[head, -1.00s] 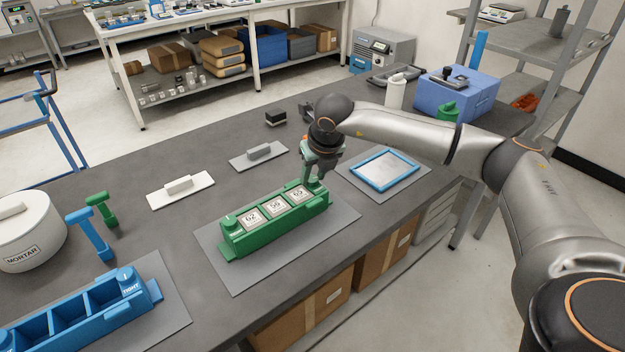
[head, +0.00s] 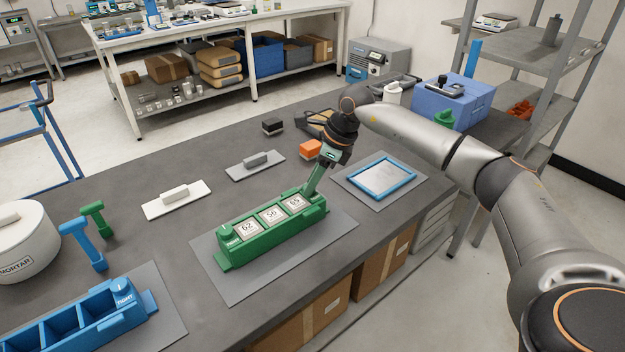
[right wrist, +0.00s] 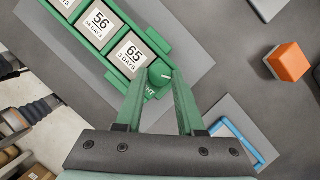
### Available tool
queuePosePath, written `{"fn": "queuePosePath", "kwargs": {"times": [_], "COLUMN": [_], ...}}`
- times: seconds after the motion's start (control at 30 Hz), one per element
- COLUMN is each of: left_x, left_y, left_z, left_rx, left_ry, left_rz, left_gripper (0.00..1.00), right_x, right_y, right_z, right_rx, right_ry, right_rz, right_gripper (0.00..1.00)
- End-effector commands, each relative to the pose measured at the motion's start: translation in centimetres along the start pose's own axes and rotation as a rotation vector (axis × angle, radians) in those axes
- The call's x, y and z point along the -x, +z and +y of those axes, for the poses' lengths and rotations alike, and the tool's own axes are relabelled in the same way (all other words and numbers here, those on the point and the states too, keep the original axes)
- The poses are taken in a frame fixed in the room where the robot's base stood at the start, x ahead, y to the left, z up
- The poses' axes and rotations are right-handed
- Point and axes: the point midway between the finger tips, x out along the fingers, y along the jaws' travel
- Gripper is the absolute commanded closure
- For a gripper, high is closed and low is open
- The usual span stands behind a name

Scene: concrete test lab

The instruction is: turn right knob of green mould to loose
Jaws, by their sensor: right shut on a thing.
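The green mould (head: 268,236) lies on a grey mat, with three labelled cubes reading 62, 56 and 65 in its compartments. Its left knob (head: 225,230) stands at the end labelled TIGHT. My right gripper (head: 313,186) reaches down to the mould's right end, its arm tilted. In the right wrist view the green right knob (right wrist: 160,74), with a white mark on top, sits between the two green fingers (right wrist: 156,92), which are shut on it. Its label is partly hidden by a finger; only its last letters show. My left gripper is not in view.
A blue mould (head: 75,325) lies at the front left, near blue and green hammer-shaped tools and a white mortar. A blue-framed tray (head: 381,175) lies right of the gripper. An orange block (head: 310,149) and trowel-like floats stand behind the green mould.

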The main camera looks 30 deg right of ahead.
Motion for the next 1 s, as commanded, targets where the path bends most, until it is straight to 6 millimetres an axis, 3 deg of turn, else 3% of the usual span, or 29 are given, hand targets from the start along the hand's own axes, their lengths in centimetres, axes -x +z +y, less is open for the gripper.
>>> {"fn": "queuePosePath", "kwargs": {"times": [0.57, 1.0], "left_x": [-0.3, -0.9], "left_y": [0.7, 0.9], "left_z": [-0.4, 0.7], "left_rx": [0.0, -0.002], "left_ry": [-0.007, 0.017], "left_rz": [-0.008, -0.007], "left_gripper": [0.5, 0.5], "right_x": [-0.1, -0.2], "right_y": [0.1, 0.3], "right_z": [-0.6, -0.8], "right_rx": [0.505, 0.846], "right_ry": [0.21, 0.35], "right_rz": [0.003, 0.005], "right_gripper": [1.0, 1.0]}}
